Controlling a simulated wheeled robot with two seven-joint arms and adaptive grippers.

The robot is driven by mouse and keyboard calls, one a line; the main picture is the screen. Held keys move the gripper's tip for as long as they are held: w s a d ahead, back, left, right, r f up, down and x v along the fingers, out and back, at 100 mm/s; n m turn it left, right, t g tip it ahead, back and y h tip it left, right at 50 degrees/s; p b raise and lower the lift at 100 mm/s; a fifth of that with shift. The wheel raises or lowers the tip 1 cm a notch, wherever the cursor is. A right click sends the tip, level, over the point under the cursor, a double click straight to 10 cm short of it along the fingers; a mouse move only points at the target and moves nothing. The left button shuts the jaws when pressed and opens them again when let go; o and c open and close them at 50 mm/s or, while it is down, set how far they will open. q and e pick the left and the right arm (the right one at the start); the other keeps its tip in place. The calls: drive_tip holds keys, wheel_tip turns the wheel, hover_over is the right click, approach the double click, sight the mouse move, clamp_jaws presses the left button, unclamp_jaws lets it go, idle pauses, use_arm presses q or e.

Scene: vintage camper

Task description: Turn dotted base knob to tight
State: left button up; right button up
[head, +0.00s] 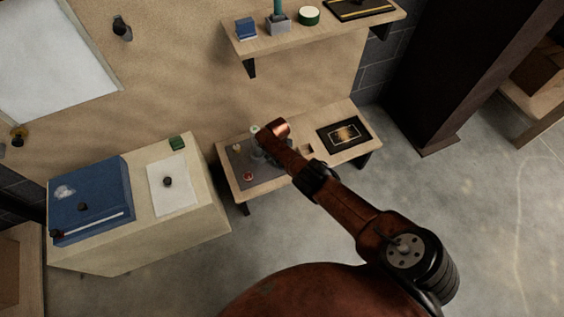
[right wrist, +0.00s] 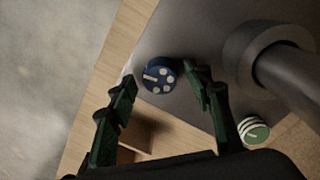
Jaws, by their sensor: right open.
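In the right wrist view a round dark blue knob (right wrist: 160,77) with several pale dots and a white pointer bar sits on a grey plate (right wrist: 195,35). The bar points toward the left of that view. My right gripper (right wrist: 160,74) is open, with one finger on each side of the knob's near part. I cannot tell whether either finger touches it. In the head view my right arm reaches over the low wooden table (head: 311,156) and hides part of the plate. My left gripper is not in view.
A green-and-white striped knob (right wrist: 253,130) and a thick dark grey cylinder (right wrist: 285,68) stand close to the right finger. A red knob (head: 248,176) is on the plate. A black framed panel (head: 343,135) lies on the table's right. A shelf (head: 330,30) hangs above.

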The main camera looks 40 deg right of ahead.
drive_tip(key=shift+w+a+r, duration=0.2)
drive_tip(key=shift+a+r, duration=0.1)
drive_tip(key=shift+r, duration=0.4)
wheel_tip(320, 180, up, 10)
drive_tip(key=shift+r, duration=0.25)
drive_tip(key=shift+d, duration=0.1)
